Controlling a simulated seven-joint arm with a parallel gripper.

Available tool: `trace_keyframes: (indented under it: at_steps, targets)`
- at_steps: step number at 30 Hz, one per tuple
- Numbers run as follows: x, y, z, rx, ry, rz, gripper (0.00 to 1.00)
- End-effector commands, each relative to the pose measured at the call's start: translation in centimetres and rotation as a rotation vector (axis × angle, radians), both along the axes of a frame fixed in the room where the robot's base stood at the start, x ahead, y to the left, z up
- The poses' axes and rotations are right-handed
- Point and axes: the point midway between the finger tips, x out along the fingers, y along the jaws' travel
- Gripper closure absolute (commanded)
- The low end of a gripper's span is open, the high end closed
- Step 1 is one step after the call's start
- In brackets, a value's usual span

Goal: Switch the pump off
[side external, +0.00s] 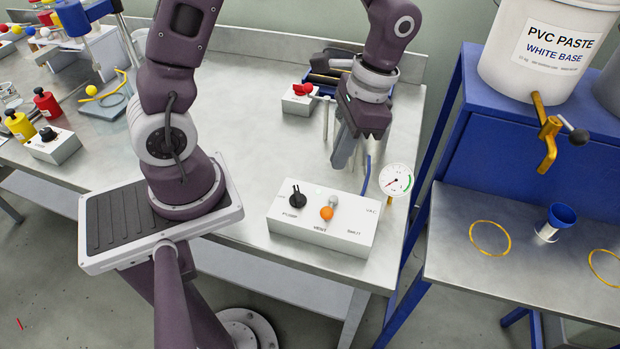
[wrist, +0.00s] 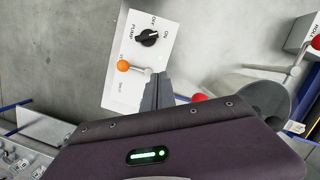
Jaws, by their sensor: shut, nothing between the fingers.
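The white control box (side external: 322,222) stands near the front edge of the bench. Its black pump knob (side external: 297,195) also shows in the wrist view (wrist: 148,38), with OFF and ON printed around it. The knob's bar lies roughly toward the ON mark; its pointer end is hard to make out. An orange-balled vent lever (side external: 327,213) sits right of the knob, between VENT and SHUT labels. My gripper (side external: 338,162) is shut and empty, above and behind the box. In the wrist view its fingertips (wrist: 157,80) show beside the lever's end, apart from the knob.
A second box with a red knob (side external: 302,90) is farther back. A blue stand (side external: 540,150) with the paste bucket is right.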

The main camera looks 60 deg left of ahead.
Motion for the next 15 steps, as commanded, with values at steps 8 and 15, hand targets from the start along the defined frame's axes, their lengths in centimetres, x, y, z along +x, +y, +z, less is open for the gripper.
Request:
trace_keyframes:
  at_steps: [8, 15]
  targets:
    - [-1.6, 0.4, -6.0, 0.0, 0.006, -0.001, 1.0]
    - [-4.7, 1.2, -6.0, 0.0, 0.0, 0.0, 1.0]
